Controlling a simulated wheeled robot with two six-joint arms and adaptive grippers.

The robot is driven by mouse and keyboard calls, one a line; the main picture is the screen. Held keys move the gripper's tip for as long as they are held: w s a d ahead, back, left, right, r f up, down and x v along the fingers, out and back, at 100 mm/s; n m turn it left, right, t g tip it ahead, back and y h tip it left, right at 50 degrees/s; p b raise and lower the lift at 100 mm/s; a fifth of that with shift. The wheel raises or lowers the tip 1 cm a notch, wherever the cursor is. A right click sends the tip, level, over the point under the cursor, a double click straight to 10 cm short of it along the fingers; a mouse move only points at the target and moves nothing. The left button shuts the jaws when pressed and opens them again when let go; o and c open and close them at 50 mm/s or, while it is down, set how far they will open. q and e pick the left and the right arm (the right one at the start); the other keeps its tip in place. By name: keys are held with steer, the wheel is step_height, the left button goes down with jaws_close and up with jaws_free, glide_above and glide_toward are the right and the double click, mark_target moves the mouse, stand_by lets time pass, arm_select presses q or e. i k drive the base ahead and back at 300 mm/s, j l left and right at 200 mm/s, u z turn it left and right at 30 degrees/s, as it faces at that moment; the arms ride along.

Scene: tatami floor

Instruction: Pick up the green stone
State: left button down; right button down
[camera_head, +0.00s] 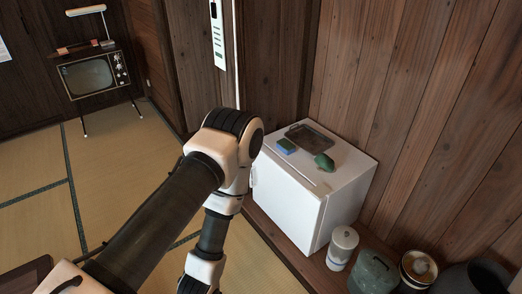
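A dark green stone (324,162), rounded and a little uneven, lies on top of a low white cabinet (335,188) that looks like a small fridge. It sits near the right front corner of a dark tray (318,139); I cannot tell if they touch. One of my arms comes in from the lower left, bends at an elbow left of the cabinet and runs down out of the bottom edge. Neither of my grippers is in view, so nothing is seen touching the stone.
A blue and green sponge-like block (286,146) and a thin pale stick (302,179) share the cabinet top. A wooden wall stands close behind. A white canister (342,247), a grey-green pot (373,272) and other vessels stand at lower right. An old television (92,76) stands far left; tatami between is clear.

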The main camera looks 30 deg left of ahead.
mark_target(322, 159)
steer(key=u, duration=0.35)
steer(key=z, duration=0.25)
steer(key=i+j+z, duration=0.2)
steer(key=j+z, duration=0.2)
steer(key=i+j+z, duration=0.2)
steer(key=j+z, duration=0.2)
steer(key=i+j+z, duration=0.1)
steer(key=j+z, duration=0.3)
steer(key=i+j, duration=0.1)
steer(key=j, duration=0.25)
steer(key=i+j, duration=0.15)
steer(key=j, duration=0.2)
steer(key=i+j+z, duration=0.1)
steer(key=j, duration=0.3)
steer(key=i+j, duration=0.1)
steer(key=j, duration=0.25)
steer(key=i+j, duration=0.15)
steer(key=j, duration=0.2)
steer(key=i+j, duration=0.1)
steer(key=j, duration=0.3)
steer(key=z, duration=0.05)
